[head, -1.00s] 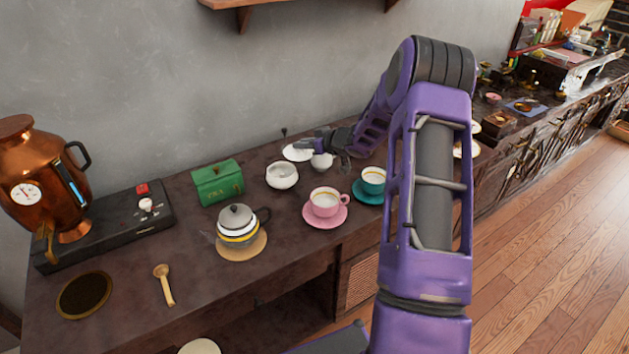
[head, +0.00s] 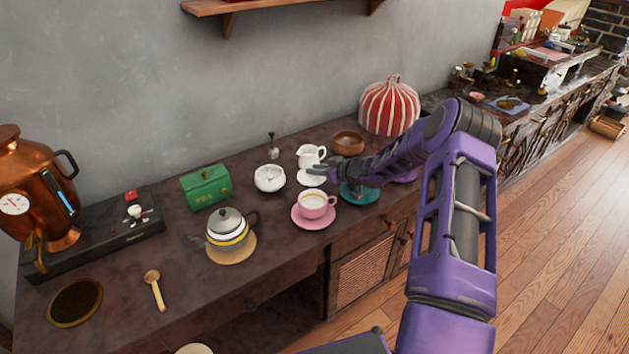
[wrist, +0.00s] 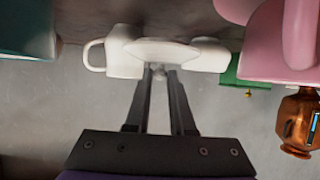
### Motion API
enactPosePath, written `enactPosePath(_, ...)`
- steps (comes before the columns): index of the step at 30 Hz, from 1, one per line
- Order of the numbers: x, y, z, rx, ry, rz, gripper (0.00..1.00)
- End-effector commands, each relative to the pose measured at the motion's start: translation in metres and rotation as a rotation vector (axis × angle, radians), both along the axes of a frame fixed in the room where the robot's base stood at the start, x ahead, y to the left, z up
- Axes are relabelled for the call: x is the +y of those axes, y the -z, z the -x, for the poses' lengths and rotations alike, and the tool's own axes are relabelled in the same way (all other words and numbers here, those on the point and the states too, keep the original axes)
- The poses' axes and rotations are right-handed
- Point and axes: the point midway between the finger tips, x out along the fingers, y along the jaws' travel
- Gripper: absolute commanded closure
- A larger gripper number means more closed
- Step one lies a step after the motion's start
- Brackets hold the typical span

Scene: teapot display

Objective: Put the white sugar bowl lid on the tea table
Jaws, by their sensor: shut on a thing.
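The white sugar bowl lid (head: 310,179) is a pale disc in front of the white creamer (head: 309,153) in the head view. My gripper (head: 322,170) is shut on the lid's knob; the wrist view shows the two fingers (wrist: 160,74) around it, with the lid's disc (wrist: 160,49) at their tips. The white sugar bowl (head: 269,179) stands uncovered on the dark tea table (head: 120,285), left of the lid. I cannot tell the lid's exact height above the table.
A pink cup (head: 313,204) on its saucer stands in front of the lid. A teal cup on a teal saucer (head: 361,197) is partly hidden under my arm. A green box (head: 206,187), a striped teapot (head: 227,232) and a wooden bowl (head: 347,142) stand nearby. The table's front left has bare room.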

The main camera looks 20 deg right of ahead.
Motion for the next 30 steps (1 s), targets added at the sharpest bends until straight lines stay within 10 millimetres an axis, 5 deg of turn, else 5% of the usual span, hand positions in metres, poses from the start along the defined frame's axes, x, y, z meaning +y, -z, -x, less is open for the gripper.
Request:
enactPosePath(8, 0.000, 0.035, 0.000, 0.002, 0.002, -0.003, 1.00)
enactPosePath(20, 0.000, 0.042, 0.000, 0.000, 0.000, 0.000, 1.00)
enactPosePath(21, 0.000, 0.040, 0.000, 0.000, 0.001, 0.000, 0.71)
enactPosePath(24, 0.000, 0.040, 0.000, 0.001, 0.001, 0.000, 0.53)
enactPosePath(30, 0.000, 0.040, 0.000, 0.000, 0.000, -0.001, 0.48)
